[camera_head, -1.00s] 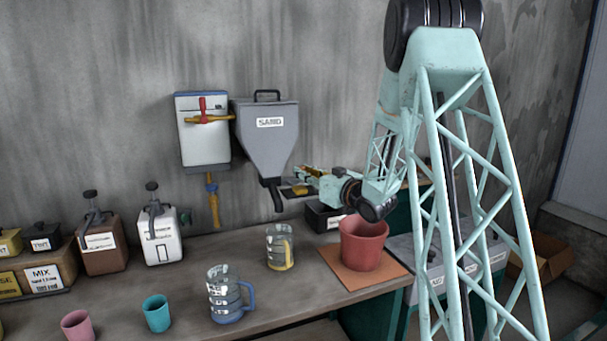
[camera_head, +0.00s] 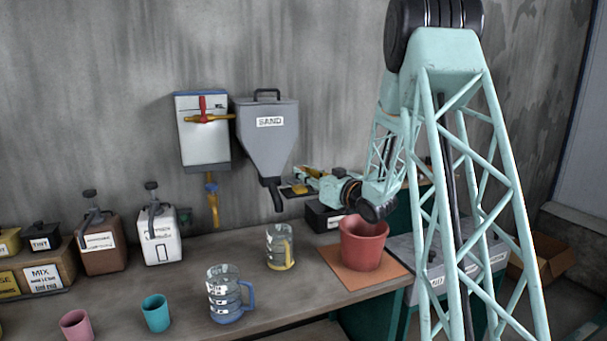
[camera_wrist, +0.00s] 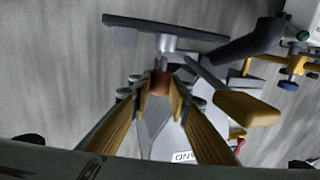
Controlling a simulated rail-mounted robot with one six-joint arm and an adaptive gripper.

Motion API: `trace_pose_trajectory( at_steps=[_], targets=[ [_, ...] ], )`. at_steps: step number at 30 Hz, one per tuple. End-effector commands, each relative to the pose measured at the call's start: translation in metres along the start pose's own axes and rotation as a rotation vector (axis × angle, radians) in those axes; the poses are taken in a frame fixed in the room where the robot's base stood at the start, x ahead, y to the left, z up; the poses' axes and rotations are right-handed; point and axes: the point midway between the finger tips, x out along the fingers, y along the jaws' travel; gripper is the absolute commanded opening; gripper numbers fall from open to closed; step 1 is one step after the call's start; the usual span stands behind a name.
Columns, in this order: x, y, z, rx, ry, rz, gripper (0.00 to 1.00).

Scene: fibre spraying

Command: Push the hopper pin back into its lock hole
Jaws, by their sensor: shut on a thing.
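The grey hopper (camera_head: 266,143) with a SAND label hangs on the wall above the bench. Its spout (camera_head: 273,193) points down. My gripper (camera_head: 298,181) is just right of the spout. In the wrist view, my gripper (camera_wrist: 161,84) is shut on the orange-brown hopper pin (camera_wrist: 160,82). The pin's grey stem runs toward a dark flat plate (camera_wrist: 140,24) at the hopper's outlet. A yellow handle (camera_wrist: 247,108) on a grey bar lies beside the fingers, to the right. The lock hole is not clearly visible, and I cannot tell how deep the pin sits.
A white tank (camera_head: 203,145) with a red-and-brass valve hangs left of the hopper. Below stand a yellow-handled jug (camera_head: 279,247), a blue-handled jug (camera_head: 225,298), a red bucket (camera_head: 361,246) on an orange mat (camera_head: 342,269) and a dark box (camera_head: 322,217).

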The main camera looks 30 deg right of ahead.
Motion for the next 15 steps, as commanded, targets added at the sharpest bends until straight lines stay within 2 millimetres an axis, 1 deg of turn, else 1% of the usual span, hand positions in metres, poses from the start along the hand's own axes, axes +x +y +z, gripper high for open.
trace_pose_trajectory(
  at_steps=[15],
  targets=[
    [0.0000, 0.0000, 0.0084, 0.000, 0.000, 0.000, 0.06]
  ],
)
